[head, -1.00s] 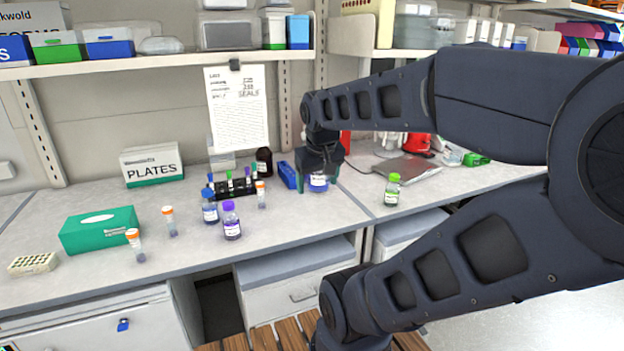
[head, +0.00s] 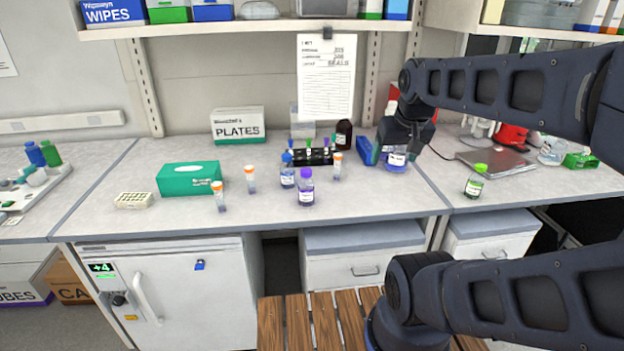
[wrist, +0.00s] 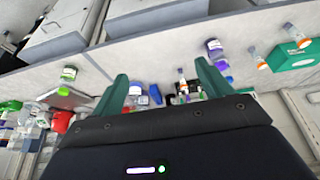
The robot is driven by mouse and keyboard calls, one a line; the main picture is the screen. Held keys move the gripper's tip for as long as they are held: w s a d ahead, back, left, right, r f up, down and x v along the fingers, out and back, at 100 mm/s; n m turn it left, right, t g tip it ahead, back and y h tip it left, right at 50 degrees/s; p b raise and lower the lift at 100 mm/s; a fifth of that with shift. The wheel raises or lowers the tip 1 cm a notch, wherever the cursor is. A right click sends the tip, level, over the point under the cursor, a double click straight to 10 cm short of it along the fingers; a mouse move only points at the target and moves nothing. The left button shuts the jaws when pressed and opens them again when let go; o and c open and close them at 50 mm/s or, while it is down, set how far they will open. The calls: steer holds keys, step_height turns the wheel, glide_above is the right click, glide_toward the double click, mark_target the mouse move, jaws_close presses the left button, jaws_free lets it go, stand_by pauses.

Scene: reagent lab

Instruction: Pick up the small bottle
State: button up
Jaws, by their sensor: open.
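Several small bottles stand upright on the bench. A blue-filled bottle with a white label (head: 396,163) is beside and partly behind my gripper (head: 397,154) in the head view; its top is hidden. In the wrist view a bottle (wrist: 136,89) shows close to the left finger, and my gripper (wrist: 163,84) is open, with no object held. A purple-capped bottle (head: 306,188) and a blue-capped bottle (head: 288,173) stand to the left. A green-capped bottle (head: 476,181) stands to the right. A dark brown bottle (head: 343,134) stands farther back.
A tube rack (head: 314,157), several orange-capped tubes, a green box (head: 188,180) and a plates box (head: 238,126) are left of my gripper. A blue rack (head: 366,151) is close beside it. The front bench strip is mostly clear.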

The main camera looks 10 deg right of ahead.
steer(key=w+a+r+n+h, duration=0.2)
steer(key=w+a+n+h, duration=0.2)
steer(key=w+n+h, duration=0.35)
steer(key=w+a+r+n+h, duration=0.2)
steer(key=w+a+n+h, duration=0.25)
steer(key=w+n, duration=0.45)
steer(key=w+a+n+t+h, duration=0.25)
steer(key=a+n+t, duration=0.6)
steer(key=a, duration=1.05)
steer(key=n+g, duration=0.1)
glide_toward(307, 187)
steer(key=shift+w+f+y, duration=0.25)
steer(key=shift+w+f, duration=0.15)
steer(key=shift+w, duration=0.2)
steer(key=shift+w+f+y, duration=0.2)
steer(key=shift+w+f, duration=0.15)
steer(key=shift+w, duration=0.25)
steer(key=x, duration=1)
steer(key=shift+w+d, duration=0.15)
steer(key=shift+d, duration=0.15)
steer(key=shift+c, duration=0.2)
